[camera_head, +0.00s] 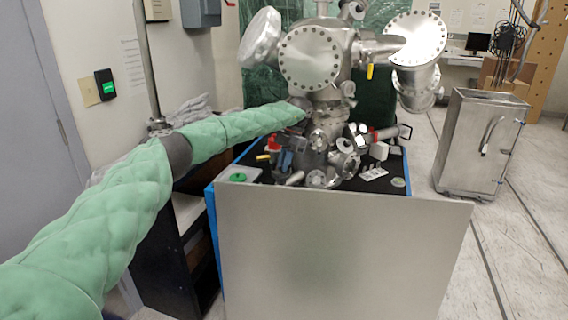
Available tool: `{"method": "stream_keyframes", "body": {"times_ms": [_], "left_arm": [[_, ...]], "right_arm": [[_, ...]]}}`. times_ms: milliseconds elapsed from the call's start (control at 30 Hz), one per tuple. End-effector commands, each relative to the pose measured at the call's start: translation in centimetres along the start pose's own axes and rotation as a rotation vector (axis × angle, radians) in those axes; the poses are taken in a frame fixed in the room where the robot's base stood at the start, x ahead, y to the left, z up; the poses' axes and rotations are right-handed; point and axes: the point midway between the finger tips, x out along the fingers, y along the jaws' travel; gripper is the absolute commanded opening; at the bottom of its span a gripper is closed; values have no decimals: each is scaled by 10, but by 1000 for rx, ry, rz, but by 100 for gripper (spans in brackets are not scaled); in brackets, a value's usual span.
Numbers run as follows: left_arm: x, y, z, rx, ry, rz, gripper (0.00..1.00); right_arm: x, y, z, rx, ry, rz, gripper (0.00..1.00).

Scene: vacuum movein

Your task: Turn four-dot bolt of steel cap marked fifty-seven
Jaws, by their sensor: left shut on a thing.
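The steel vacuum chamber stands on the cart, with several round steel caps ringed by bolts. A large cap (309,59) faces me, another (260,38) tilts up at the left, and another (416,40) is at the right. No number or dot marks are legible, so I cannot tell which cap is fifty-seven or which bolt has four dots. My left arm, in a green padded sleeve, reaches from lower left to the chamber's neck. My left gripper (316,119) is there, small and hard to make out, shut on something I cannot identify. My right gripper is not in view.
The chamber's cart (340,250) has a grey front panel and a dark top crowded with small parts and fittings. A green-topped box (240,175) lies at its left edge. A steel cabinet (482,145) stands at the right. Floor between cart and cabinet is clear.

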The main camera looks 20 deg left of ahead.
Motion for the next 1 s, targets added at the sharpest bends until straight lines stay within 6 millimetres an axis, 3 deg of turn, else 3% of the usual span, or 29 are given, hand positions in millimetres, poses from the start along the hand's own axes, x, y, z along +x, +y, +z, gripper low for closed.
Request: {"method": "stream_keyframes", "body": {"times_ms": [33, 133, 667, 1000], "left_arm": [[0, 0, 0, -1, -1, 0, 19], [0, 0, 0, -1, -1, 0, 35], [1, 1, 0, -25, 0, -10, 35], [0, 3, -1, -276, -1, -115, 35]], "right_arm": [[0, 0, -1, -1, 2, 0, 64], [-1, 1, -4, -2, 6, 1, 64], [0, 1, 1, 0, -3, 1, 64], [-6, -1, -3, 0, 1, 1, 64]]}}
